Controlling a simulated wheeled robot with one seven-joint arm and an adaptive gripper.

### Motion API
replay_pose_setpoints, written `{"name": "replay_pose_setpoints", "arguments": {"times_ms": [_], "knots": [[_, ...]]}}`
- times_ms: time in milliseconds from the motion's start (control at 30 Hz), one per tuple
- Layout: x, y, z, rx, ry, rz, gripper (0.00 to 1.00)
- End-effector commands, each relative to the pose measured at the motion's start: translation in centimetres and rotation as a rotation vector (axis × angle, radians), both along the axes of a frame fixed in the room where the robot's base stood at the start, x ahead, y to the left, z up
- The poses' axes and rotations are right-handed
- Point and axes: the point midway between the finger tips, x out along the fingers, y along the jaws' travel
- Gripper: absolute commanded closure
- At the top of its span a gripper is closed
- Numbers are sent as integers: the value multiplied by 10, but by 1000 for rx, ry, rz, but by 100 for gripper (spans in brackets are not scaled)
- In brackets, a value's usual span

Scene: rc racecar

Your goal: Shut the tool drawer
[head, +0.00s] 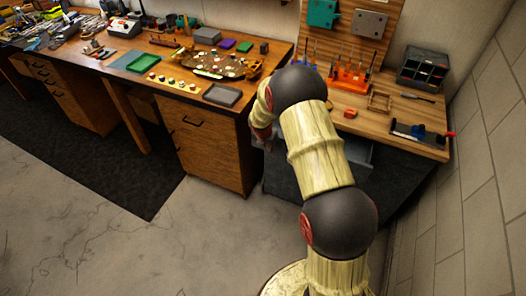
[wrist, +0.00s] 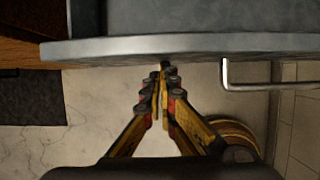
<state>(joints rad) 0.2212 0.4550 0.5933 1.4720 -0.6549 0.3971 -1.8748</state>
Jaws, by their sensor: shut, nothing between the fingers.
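The tool drawer (head: 359,153) is grey and sticks out of the dark cabinet under the right-hand workbench. My arm hides much of it in the head view. In the wrist view the drawer's front panel (wrist: 110,50) runs across the top, with part of its grey interior beyond. Its metal handle (wrist: 228,78) is to the right of my gripper. My gripper (wrist: 163,68) is shut and empty, its fingertips right at the drawer front, left of the handle. I cannot tell whether they touch it.
The right workbench (head: 425,111) holds an orange tool rack (head: 350,78), a dark organizer (head: 423,68) and small tools. A wooden bench with drawers (head: 213,150) stands to the left. A block wall (head: 475,170) closes the right side. The concrete floor (head: 190,235) is clear in front.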

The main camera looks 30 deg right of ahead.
Motion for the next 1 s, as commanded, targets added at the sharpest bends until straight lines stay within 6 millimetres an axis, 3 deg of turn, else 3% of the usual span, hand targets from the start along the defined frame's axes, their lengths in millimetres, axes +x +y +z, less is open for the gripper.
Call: {"name": "replay_pose_setpoints", "arguments": {"times_ms": [200, 500, 700, 1000], "knots": [[34, -45, 6, 0, 1, -4, 100], [75, -97, 2, 1, -1, -3, 100], [93, -119, 1, 0, -1, -2, 100], [104, -133, 0, 0, 0, 0, 100]]}}
